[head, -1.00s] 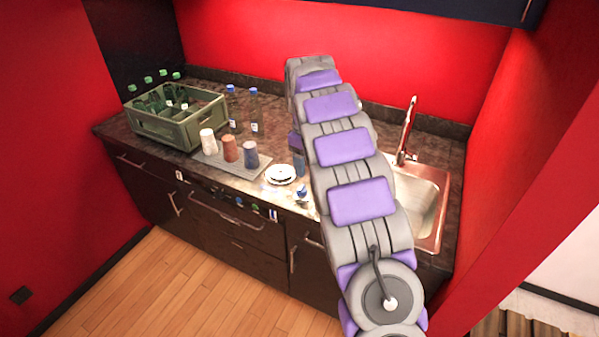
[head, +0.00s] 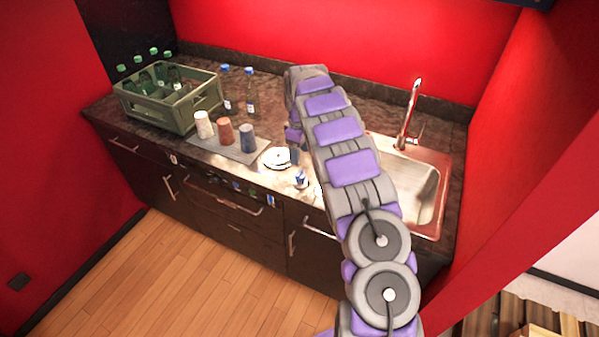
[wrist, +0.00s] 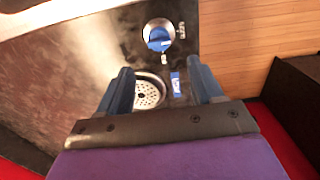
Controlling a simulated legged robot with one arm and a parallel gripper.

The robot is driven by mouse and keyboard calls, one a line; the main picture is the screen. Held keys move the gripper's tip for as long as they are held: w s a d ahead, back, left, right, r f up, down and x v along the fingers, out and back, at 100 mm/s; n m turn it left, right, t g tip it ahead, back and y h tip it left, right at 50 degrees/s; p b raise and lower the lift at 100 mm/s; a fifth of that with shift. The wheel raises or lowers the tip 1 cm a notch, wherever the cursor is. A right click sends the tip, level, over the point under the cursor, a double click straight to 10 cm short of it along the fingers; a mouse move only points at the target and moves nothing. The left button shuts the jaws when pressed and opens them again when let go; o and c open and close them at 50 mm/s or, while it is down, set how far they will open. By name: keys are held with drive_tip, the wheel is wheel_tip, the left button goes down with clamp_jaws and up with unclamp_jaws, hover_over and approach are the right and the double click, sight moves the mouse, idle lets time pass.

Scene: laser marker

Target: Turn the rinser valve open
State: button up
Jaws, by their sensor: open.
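The rinser valve is a blue handle (wrist: 160,40) on a round silver base near the counter's front edge. It shows in the head view as a small blue knob (head: 301,177). The round perforated rinser plate (wrist: 149,93) lies beside it, and also shows in the head view (head: 277,158). My gripper (wrist: 159,67) is open with nothing between its blue fingers. In the wrist view the fingers frame the rinser plate, and the valve is beyond the fingertips. In the head view my arm hides part of the counter, and the gripper shows only partly, just above the rinser.
A green crate of bottles (head: 180,126), two bottles (head: 250,95), and three cups on a grey mat (head: 247,155) stand to the left. A sink (head: 432,205) with a tap (head: 408,120) is on the right. A small blue label (wrist: 176,84) is beside the rinser plate.

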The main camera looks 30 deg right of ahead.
sight(300, 172)
drive_tip(key=f, duration=0.6)
drive_tip(key=f+b, duration=0.1)
drive_tip(key=f, duration=0.1)
drive_tip(key=shift+s+d+f, duration=0.1)
drive_tip(key=shift+d+f, duration=0.15)
drive_tip(key=shift+f, duration=0.15)
drive_tip(key=shift+a+f, duration=0.1)
drive_tip(key=shift+f, duration=0.25)
drive_tip(key=c, duration=1.1)
